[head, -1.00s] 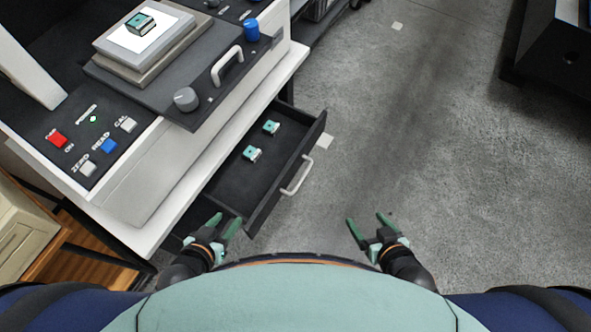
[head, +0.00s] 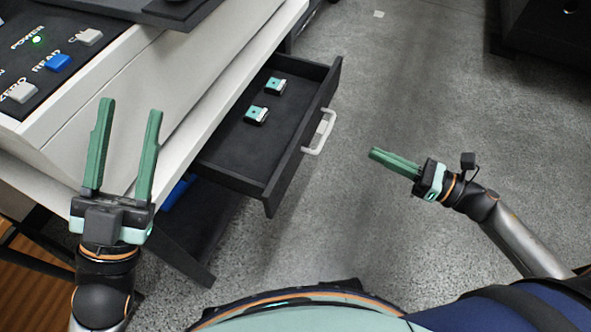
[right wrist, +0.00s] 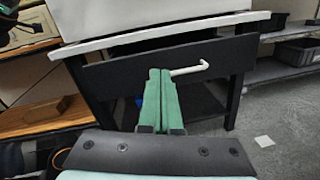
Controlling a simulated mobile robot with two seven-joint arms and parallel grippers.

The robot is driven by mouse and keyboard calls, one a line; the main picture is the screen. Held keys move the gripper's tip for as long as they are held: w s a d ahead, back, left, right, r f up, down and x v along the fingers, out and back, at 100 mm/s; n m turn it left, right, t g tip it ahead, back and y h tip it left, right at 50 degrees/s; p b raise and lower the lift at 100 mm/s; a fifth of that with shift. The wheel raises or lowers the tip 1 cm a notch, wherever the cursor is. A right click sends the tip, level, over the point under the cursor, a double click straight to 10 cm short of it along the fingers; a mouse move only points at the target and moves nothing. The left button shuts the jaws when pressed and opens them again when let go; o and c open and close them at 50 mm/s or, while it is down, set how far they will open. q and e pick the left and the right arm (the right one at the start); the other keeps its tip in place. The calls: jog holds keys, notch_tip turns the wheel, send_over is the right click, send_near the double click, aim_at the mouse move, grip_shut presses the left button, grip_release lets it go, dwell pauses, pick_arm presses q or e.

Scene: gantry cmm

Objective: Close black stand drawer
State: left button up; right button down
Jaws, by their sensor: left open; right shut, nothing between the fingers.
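The black stand drawer (head: 232,160) is pulled out from under the white stand top in the head view. Two small teal-and-white parts, one at the back (head: 275,86) and one nearer (head: 257,115), lie inside it. Its white handle (head: 320,132) is on the front panel. My right gripper (head: 372,154) is shut and empty, to the right of the handle and apart from it. In the right wrist view the fingers (right wrist: 160,75) point at the drawer front (right wrist: 110,76), partly covering the handle (right wrist: 195,69). My left gripper (head: 130,105) is open and empty, over the stand's left side.
The white stand top (head: 190,110) carries a machine with a button panel (head: 50,50) and a lit green power light. A blue object (head: 178,192) shows below the drawer. A dark cabinet stands at the upper right.

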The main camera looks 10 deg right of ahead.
jog(key=s+f+n+g+y+b, duration=0.1)
jog(key=f+n+g, duration=0.1)
jog(key=n, duration=0.2)
pick_arm(q)
jog(key=s+m+h, duration=0.1)
jog(key=s+m+h+b, duration=0.1)
jog(key=shift+s+a, duration=0.35)
jog(key=shift+s, duration=0.05)
pick_arm(e)
send_near(301, 140)
jog(key=x, duration=0.7)
jog(key=b+x, duration=0.4)
jog(key=x, duration=1.5)
jog(key=shift+a, duration=0.25)
pick_arm(q)
jog(key=shift+n, duration=0.3)
jog(key=f, duration=0.4)
jog(key=shift+d+f, duration=0.2)
jog(key=shift+d, duration=0.2)
pick_arm(e)
jog(key=shift+w+a+r, duration=0.1)
jog(key=shift+r, duration=0.15)
pick_arm(q)
jog(key=shift+h, duration=0.3)
pick_arm(e)
jog(key=shift+r, duration=0.1)
pick_arm(q)
jog(key=shift+s, duration=0.1)
